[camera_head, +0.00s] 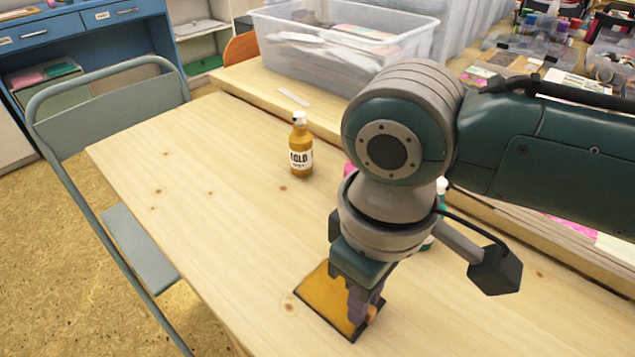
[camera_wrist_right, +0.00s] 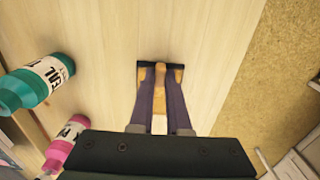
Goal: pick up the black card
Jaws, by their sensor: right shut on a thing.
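A flat gold square with a black edge (camera_head: 325,290) lies on the wooden table, partly hidden by my right gripper. It also shows in the wrist view, with its black edge (camera_wrist_right: 148,68) across the far side. My right gripper (camera_head: 361,308) points down over its right part. Its purple fingers (camera_wrist_right: 160,88) are shut on a small tan, wood-coloured piece (camera_wrist_right: 160,70), which stands at the gold square. I cannot tell whether this piece touches it. I see no plain black card; the black edge is the only black part there. My left gripper is not in view.
A gold bottle (camera_head: 300,147) stands farther back on the table. A teal bottle (camera_wrist_right: 40,80) and a pink bottle (camera_wrist_right: 64,142) are to the left in the wrist view. A clear bin (camera_head: 340,50) stands behind. The table's left part is clear, beside a folding chair (camera_head: 110,110).

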